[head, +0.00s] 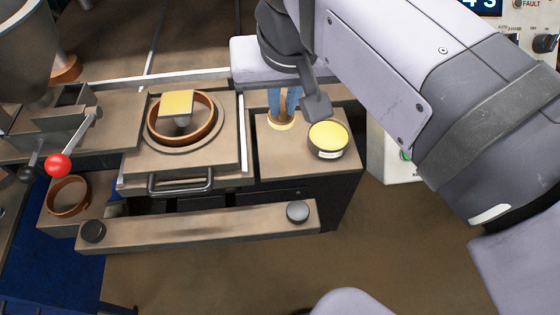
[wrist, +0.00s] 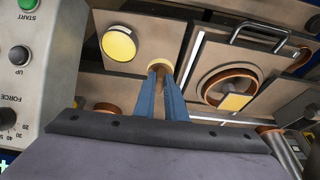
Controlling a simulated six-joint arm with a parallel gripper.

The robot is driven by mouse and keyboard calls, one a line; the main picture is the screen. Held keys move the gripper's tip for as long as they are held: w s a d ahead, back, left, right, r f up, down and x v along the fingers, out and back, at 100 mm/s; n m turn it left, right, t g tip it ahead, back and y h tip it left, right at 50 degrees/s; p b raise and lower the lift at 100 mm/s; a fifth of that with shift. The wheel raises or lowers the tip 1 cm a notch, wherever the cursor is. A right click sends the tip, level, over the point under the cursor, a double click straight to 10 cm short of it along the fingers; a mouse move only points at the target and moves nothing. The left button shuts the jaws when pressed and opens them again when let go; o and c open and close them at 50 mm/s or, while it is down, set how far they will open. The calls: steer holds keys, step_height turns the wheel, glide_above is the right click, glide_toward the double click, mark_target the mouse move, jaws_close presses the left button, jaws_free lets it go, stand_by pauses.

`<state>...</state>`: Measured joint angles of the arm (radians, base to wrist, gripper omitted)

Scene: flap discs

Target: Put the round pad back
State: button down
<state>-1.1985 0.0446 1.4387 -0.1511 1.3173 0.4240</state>
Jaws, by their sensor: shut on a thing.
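My gripper (head: 283,103) has blue fingers and is shut on the brown stem of the round pad. The round pad (head: 281,125) has a pale yellow face; its rim shows below the fingers, above or on the tan block top. I cannot tell whether it touches. In the wrist view, the round pad (wrist: 159,64) shows between the tips of my gripper (wrist: 163,75). A round dark tin (head: 328,140) with a yellow top stands right of the pad; it also shows in the wrist view (wrist: 118,43). The fingers hide part of the stem.
A square yellow pad (head: 177,103) sits over a brown ring (head: 207,126) on the plate to the left. A handle (head: 180,184) and a long bar (head: 200,228) lie in front. A red-knobbed lever (head: 58,165) stands far left. The block top (head: 330,170) is clear in front of the tin.

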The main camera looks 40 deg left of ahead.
mark_target(285, 120)
steer(key=shift+s+f, duration=0.15)
steer(key=shift+f, duration=5)
steer(key=shift+f, duration=0.1)
steer(key=c, duration=1.8)
jaws_free()
steer(key=shift+s+r, duration=0.15)
steer(key=shift+r, duration=0.55)
steer(key=v, duration=1.1)
steer(key=shift+d+f, duration=0.1)
